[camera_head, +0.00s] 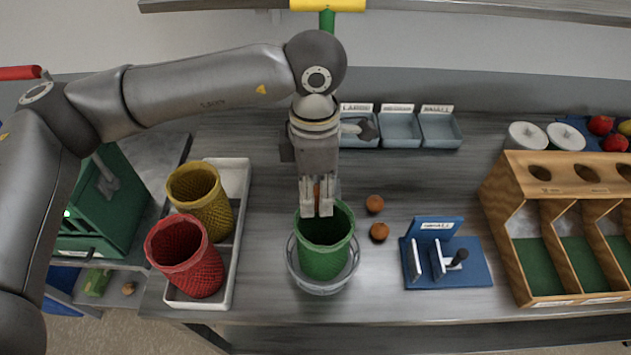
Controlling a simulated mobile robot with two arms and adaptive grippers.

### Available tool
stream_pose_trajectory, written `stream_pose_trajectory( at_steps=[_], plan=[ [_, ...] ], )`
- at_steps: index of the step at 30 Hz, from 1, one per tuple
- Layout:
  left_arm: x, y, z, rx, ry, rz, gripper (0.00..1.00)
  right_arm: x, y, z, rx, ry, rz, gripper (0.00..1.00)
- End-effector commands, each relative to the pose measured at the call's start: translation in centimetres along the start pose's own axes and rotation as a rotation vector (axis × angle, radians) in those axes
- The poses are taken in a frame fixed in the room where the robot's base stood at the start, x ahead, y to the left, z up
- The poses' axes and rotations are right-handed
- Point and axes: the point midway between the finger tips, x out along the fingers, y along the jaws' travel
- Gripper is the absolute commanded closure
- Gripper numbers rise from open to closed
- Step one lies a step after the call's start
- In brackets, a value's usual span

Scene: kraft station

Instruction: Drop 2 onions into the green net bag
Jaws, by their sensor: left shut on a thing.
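The green net bag (325,258) stands open at the top in a clear round holder (298,272) at the middle of the bench. My left gripper (317,212) points down at the bag's back rim, fingers over the opening. It is shut on a brown onion (317,190), mostly hidden between the fingers. Two more orange-brown onions lie on the bench right of the bag, one farther back (374,204) and one nearer (379,232). The inside of the bag is dark, and I cannot tell what is in it. My right gripper is not in view.
A yellow net bag (203,200) and a red one (187,262) stand in a white tray (240,185) to the left. A blue stand (475,268) and a wooden divided rack (560,170) are on the right. Small labelled bins (440,128) line the back.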

Motion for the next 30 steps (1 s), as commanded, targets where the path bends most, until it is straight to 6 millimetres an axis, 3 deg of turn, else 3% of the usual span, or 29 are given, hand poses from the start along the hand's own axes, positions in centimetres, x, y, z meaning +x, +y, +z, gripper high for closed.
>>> stream_pose_trajectory(
  at_steps=[6, 7, 12, 23, 30],
  plan=[
    [0.0, 0.0, 0.0, 0.0, 0.0, 0.0, 0.83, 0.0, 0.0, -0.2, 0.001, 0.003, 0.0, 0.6],
    [0.0, 0.0, 0.0, 0.0, 0.0, 0.0, 0.6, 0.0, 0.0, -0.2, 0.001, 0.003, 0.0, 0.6],
    [0.0, 0.0, 0.0, 0.0, 0.0, 0.0, 0.38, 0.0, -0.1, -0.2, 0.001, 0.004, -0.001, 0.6],
    [-0.3, 0.0, 0.0, 0.0, -0.001, 0.001, 0.37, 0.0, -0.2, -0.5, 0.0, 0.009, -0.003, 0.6],
    [-3.8, 0.1, 0.1, 0.0, -0.003, 0.004, 0.37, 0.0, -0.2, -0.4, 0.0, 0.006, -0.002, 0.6]
  ],
)
